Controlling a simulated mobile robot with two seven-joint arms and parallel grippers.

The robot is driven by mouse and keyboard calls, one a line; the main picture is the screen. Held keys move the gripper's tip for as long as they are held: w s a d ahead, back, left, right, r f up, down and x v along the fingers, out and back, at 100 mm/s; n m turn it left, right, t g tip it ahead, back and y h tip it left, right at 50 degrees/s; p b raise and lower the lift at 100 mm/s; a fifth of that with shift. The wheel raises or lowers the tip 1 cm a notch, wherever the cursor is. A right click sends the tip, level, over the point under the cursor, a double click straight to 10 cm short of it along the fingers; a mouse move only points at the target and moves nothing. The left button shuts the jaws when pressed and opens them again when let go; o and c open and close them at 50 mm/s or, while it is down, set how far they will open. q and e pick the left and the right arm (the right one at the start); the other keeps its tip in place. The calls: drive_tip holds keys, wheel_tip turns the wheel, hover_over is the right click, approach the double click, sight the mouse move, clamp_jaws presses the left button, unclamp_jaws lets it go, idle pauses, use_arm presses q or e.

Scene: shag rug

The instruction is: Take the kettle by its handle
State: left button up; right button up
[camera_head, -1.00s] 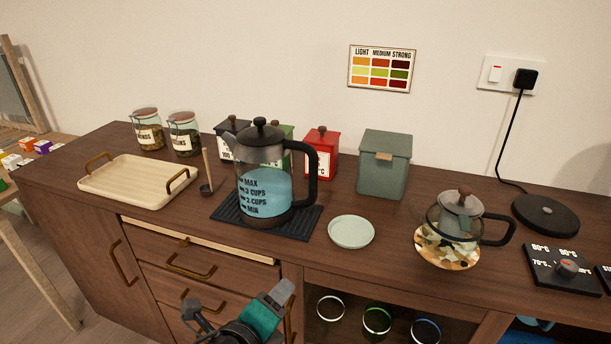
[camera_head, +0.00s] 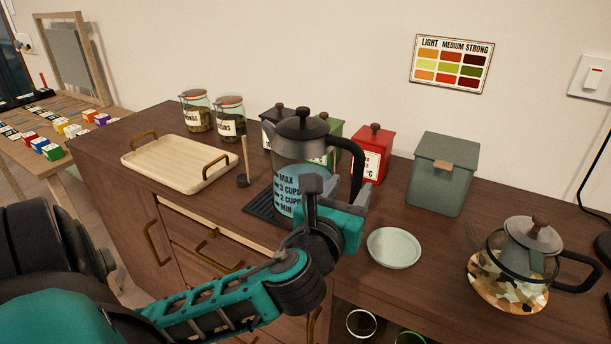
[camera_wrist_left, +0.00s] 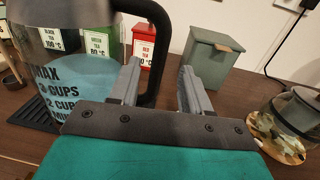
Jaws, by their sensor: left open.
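The glass kettle (camera_head: 290,155) stands upright on a black ribbed mat (camera_head: 262,207). It has a grey band, a black lid and blue water behind level marks. Its black handle (camera_head: 356,165) is on the right side. My left gripper (camera_head: 338,190) is open and empty in front of the kettle, hiding its lower part. In the left wrist view the handle (camera_wrist_left: 157,60) shows between the two fingertips (camera_wrist_left: 160,72), closer to the left finger. I cannot tell whether it is within the jaws or just beyond them. My right gripper is not in view.
A pale green saucer (camera_head: 394,248) lies right of the gripper. A glass teapot (camera_head: 522,250) stands on a patterned mat further right. Tea tins, including a red one (camera_head: 371,155), and a green box (camera_head: 443,175) stand behind. A tray (camera_head: 170,165) and jars are on the left.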

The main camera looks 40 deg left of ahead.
sight(357, 176)
use_arm(q)
drive_tip(key=shift+x, duration=2.95)
drive_tip(key=shift+a+r, duration=0.1)
drive_tip(key=shift+c, duration=0.4)
clamp_jaws()
drive_tip(key=shift+r, duration=0.25)
